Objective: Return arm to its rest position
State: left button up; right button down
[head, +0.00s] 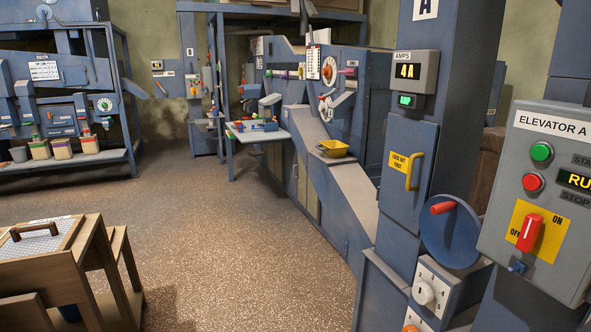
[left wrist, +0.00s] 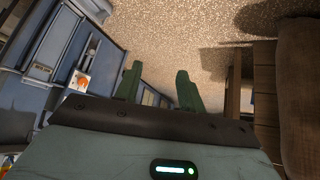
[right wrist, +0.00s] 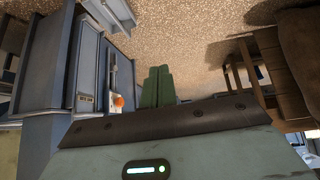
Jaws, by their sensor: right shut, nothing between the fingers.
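Neither of my arms shows in the head view. In the left wrist view my left gripper (left wrist: 157,76) has its two green fingers well apart, with nothing between them and speckled floor beyond. In the right wrist view my right gripper (right wrist: 158,72) has its fingers together and holds nothing. Both grippers are in free air, clear of the blue machinery and the wooden bench. The rest of both arms is hidden.
At right stand the elevator control box (head: 540,190) with its red switch, a blue handwheel (head: 450,232) and a grey amps meter (head: 413,72). A wooden bench (head: 70,262) is at lower left. The floor (head: 235,240) between is clear.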

pick_arm(q)
jog(key=w+r+t+p, duration=0.1)
jog(key=w+r+p, duration=0.2)
jog(key=r+p, duration=0.1)
jog(key=shift+w+a+r, duration=0.3)
jog(key=shift+w+r, duration=0.05)
jog(key=shift+r, duration=0.3)
pick_arm(e)
jog(key=w+a+r+m+t, duration=0.1)
jog(key=w+a+r, duration=0.2)
jog(key=w+r, duration=0.1)
jog(key=shift+a+r+m+t, duration=0.3)
jog(key=shift+r+m, duration=0.1)
jog(key=shift+r, duration=0.45)
pick_arm(q)
jog(key=shift+w+d+r, duration=0.15)
jog(key=shift+d+r, duration=0.05)
pick_arm(e)
jog(key=shift+w, duration=0.1)
pick_arm(q)
jog(key=shift+a+f, duration=0.1)
jog(key=shift+a, duration=0.1)
